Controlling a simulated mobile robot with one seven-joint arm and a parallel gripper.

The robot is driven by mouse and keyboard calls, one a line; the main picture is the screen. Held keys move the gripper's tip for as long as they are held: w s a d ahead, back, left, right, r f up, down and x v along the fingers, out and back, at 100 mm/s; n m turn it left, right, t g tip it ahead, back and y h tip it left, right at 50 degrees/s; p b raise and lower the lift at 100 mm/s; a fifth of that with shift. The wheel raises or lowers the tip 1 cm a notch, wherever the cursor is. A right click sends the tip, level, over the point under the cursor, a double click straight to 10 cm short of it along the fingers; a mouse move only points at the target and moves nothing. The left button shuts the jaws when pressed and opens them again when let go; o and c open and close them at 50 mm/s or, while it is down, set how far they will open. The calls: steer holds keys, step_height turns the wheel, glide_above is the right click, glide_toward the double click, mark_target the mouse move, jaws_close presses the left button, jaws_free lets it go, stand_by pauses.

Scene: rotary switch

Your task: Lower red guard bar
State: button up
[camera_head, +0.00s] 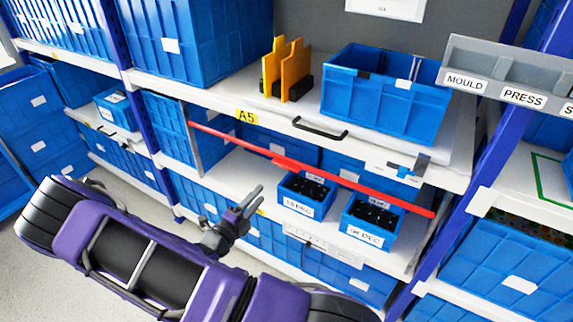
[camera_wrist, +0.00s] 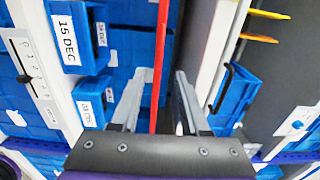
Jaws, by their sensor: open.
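The red guard bar (camera_head: 330,173) runs across the front of the shelf bay in the head view, sloping down to the right across the opening below the A5 shelf. It also shows in the wrist view (camera_wrist: 161,45), where it runs upright in the picture between my two fingers. My gripper (camera_head: 257,197) is open and empty, with its fingers pointing toward the shelf. In the head view it sits below the left half of the bar and looks apart from it. My gripper also shows in the wrist view (camera_wrist: 158,85). How far the bar lies beyond the fingertips is hard to tell.
Behind the bar stand small blue bins, one labelled 15 DEC (camera_head: 307,193), with another (camera_head: 371,221) beside it. The A5 shelf (camera_head: 215,101) above has a black handle (camera_head: 320,128), a blue crate (camera_head: 380,95) and yellow plates (camera_head: 287,68). A blue post (camera_head: 450,190) stands at right.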

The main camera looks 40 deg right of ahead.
mark_target(284, 168)
steer(key=x, duration=1.6)
steer(key=shift+d, duration=0.2)
jaws_close()
stand_by(0.6)
